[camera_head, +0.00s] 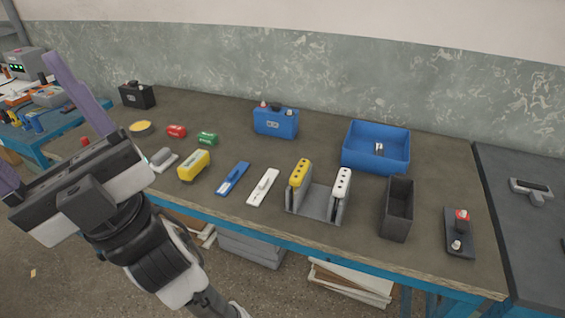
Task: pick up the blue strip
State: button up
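The blue strip (235,174) lies flat on the dark table, near its front edge and left of the middle. It has a whitish mark towards its near end. A white strip (263,187) lies just right of it, and a yellow block (194,165) lies to its left. My gripper (28,108) is at the far left, well apart from the blue strip. Its purple fingers are spread wide, with no object visible between them. The tip of one finger is cut off by the picture's left edge.
A grey holder (318,202) with yellow and white upright pieces stands right of the strips. Farther back are a blue battery (275,121) and a blue bin (376,147). A dark open box (397,207) stands at right. Bare table lies behind the blue strip.

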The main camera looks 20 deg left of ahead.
aim_at(235, 174)
jog(key=i+l+u, duration=0.25)
jog(key=l+u, duration=0.25)
jog(key=u, duration=1.25)
jog(key=i+l, duration=0.05)
